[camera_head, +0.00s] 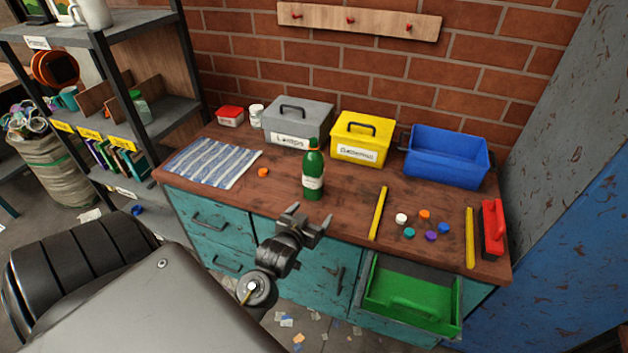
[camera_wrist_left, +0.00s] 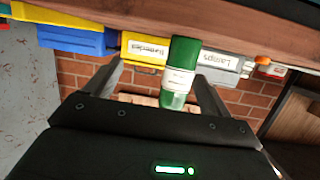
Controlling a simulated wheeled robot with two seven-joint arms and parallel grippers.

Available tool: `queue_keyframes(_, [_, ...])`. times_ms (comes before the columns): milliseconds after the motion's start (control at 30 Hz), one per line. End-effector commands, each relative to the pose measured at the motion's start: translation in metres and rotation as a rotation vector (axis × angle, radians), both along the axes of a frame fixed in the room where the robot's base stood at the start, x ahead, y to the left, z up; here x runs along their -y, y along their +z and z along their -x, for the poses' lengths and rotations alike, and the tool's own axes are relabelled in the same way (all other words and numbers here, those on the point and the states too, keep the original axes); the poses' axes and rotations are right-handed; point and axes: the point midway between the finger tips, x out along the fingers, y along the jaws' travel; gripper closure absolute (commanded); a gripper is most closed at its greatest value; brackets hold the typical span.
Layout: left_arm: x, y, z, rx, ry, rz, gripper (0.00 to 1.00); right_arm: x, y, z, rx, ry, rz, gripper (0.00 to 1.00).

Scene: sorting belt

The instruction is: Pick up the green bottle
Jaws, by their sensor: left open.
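A green bottle (camera_head: 313,170) with a whitish label stands upright on the wooden bench top, in front of the grey box. My left gripper (camera_head: 309,216) is open and empty, in front of the bench's front edge and just short of the bottle. In the left wrist view, which looks upside down, the bottle (camera_wrist_left: 181,72) shows beyond and between the two spread fingers, closer to the right finger. I see no contact between fingers and bottle. My right gripper is in neither view.
Behind the bottle stand a grey lidded box (camera_head: 297,122), a yellow box (camera_head: 362,137) and a blue bin (camera_head: 447,156). A striped cloth (camera_head: 212,163) lies left. A yellow bar (camera_head: 378,213) and several coloured caps lie right. A green drawer (camera_head: 412,298) stands open at the front right.

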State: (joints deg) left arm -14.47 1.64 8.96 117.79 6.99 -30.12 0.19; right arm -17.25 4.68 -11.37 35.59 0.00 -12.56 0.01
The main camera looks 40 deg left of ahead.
Motion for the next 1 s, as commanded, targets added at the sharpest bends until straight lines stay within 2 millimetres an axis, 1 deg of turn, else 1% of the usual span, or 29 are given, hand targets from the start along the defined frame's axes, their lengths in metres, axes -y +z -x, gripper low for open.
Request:
queue_keyframes(33, [-0.008, 0.007, -0.007, 0.046, 0.020, -0.007, 0.18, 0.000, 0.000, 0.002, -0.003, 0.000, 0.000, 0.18])
queue_keyframes(133, [-0.023, 0.023, -0.017, 0.140, 0.062, -0.025, 0.18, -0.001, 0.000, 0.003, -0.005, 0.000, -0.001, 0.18])
queue_keyframes(300, [-0.042, 0.042, -0.026, 0.253, 0.111, -0.052, 0.18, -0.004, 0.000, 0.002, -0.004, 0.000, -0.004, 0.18])
queue_keyframes(467, [-0.046, 0.047, -0.028, 0.279, 0.123, -0.060, 0.18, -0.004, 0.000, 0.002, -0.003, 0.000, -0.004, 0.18])
queue_keyframes(533, [-0.048, 0.047, -0.032, 0.279, 0.122, -0.060, 0.18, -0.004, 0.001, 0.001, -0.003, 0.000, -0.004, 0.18])
queue_keyframes(800, [-0.063, 0.047, -0.069, 0.277, 0.123, -0.059, 0.18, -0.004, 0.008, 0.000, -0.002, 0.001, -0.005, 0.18])
queue_keyframes(900, [-0.067, 0.047, -0.076, 0.277, 0.123, -0.059, 0.18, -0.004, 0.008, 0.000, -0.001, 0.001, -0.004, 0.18])
queue_keyframes(1000, [-0.068, 0.046, -0.079, 0.277, 0.122, -0.058, 0.18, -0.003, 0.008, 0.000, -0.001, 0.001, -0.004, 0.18])
